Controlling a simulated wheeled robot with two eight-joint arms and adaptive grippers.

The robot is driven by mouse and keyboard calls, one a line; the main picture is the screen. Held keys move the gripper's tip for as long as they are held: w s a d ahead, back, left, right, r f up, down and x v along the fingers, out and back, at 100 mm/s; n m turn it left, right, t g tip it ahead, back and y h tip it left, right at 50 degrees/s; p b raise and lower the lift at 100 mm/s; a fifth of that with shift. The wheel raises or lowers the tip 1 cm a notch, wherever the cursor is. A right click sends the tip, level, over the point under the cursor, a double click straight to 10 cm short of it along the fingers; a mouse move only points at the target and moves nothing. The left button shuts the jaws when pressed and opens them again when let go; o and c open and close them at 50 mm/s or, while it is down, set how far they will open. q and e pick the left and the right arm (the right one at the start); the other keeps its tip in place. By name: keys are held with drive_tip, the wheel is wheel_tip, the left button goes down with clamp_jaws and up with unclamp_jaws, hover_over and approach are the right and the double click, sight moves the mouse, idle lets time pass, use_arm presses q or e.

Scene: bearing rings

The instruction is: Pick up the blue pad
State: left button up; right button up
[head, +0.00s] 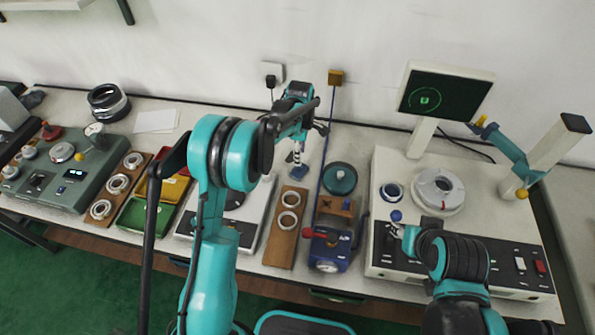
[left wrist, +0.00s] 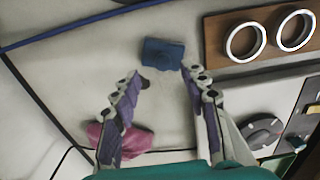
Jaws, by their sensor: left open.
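The blue pad (left wrist: 163,52) lies flat on the pale worktop in the left wrist view, just beyond my left fingertips. In the head view a small blue patch, seemingly the pad (head: 298,173), shows just below the left gripper (head: 297,150), partly covered by it. The left gripper also shows in the left wrist view (left wrist: 163,82), its fingers spread apart with nothing between them. My right gripper (head: 398,232) is by the blue-knobbed lever on the right-hand console; its fingers are too small to read.
A brown board with two rings (head: 286,225) lies near the pad. A blue cable (head: 326,135) runs down the wall and across the worktop. A pink object (left wrist: 118,137) lies beside the left finger. A green round-topped item (head: 340,178) and the white console (head: 470,230) stand to the right.

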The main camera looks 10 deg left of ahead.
sight(299, 168)
use_arm(q)
drive_tip(key=f+b, duration=0.1)
drive_tip(key=f, duration=0.1)
drive_tip(key=f+b, duration=0.1)
drive_tip(key=f, duration=0.2)
drive_tip(key=shift+s+f, duration=0.2)
drive_tip(key=shift+f, duration=0.1)
drive_tip(key=shift+r, duration=0.1)
drive_tip(key=shift+c, duration=0.6)
clamp_jaws()
